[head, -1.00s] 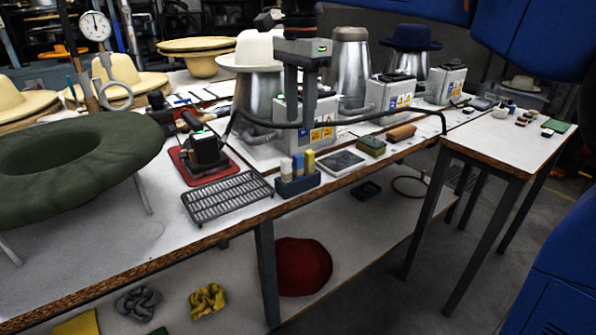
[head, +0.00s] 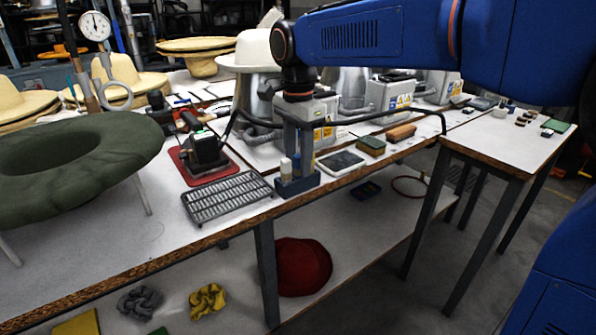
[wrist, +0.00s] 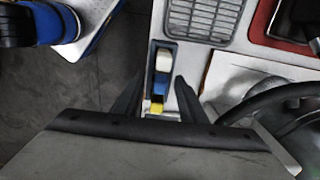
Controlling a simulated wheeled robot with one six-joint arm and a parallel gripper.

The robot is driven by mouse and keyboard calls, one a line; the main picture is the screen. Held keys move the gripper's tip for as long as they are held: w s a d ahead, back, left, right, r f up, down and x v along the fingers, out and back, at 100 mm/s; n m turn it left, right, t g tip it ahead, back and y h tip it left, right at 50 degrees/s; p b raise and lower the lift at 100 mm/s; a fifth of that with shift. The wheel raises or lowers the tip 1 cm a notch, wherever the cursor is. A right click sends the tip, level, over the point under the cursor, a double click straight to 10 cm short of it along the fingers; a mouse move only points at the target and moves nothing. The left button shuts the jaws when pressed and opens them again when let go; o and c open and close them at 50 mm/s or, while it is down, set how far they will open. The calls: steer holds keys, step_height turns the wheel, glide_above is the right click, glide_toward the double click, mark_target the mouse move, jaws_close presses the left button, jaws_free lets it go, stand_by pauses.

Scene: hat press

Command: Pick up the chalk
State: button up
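A dark blue holder (head: 297,187) stands at the front edge of the bench with upright chalk sticks in it. In the wrist view a white stick (wrist: 163,60), a blue stick (wrist: 161,82) and a yellow stick (wrist: 156,106) stand in a row. My gripper (head: 303,160) points down over the holder's right end. In the wrist view its two fingers (wrist: 158,98) are apart, one on each side of the row at about the yellow stick. I cannot tell whether they touch it. In the head view the yellow stick is hidden by my gripper.
A black wire rack (head: 228,197) lies left of the holder, and a grey framed tablet-like pad (head: 341,162) lies to its right. A green-topped block (head: 371,146) and a brown brush (head: 401,132) lie further right. A dark rail and grey boxes stand behind.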

steer(key=shift+f, duration=0.2)
jaws_close()
step_height(320, 180, up, 10)
steer(key=shift+r, duration=0.1)
stand_by(0.5)
